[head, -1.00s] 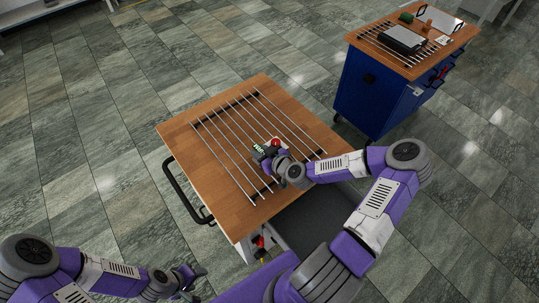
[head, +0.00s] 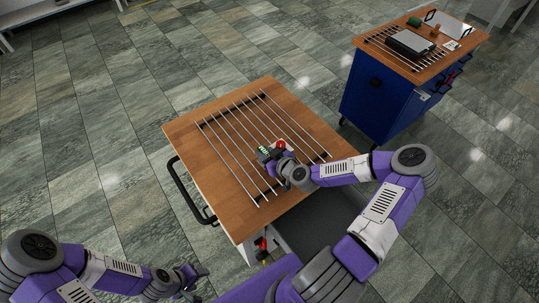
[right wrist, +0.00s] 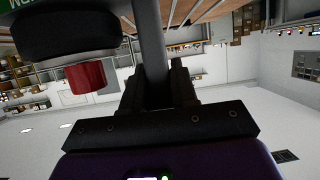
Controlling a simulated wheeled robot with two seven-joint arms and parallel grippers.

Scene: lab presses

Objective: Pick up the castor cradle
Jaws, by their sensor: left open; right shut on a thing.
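The castor cradle (head: 265,154) appears as a small dark thing with a green label and a red part (head: 282,145), over the metal bars of the near wooden top. In the right wrist view its dark rounded body (right wrist: 65,38) and red cylinder (right wrist: 86,77) show at upper left, beside a grey post (right wrist: 150,40). My right gripper (head: 278,161) is at the cradle; in the wrist view its fingers (right wrist: 157,88) are shut on the grey post. I cannot tell whether the cradle touches the bars. My left gripper (head: 199,279) is open and empty at the lower left, away from the cart.
The near cart's wooden top (head: 195,150) carries a rack of parallel bars (head: 235,150) and has a black handle (head: 184,190) at left. A blue cart (head: 380,98) with a grey box (head: 411,43) stands at upper right. Tiled floor is clear at left.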

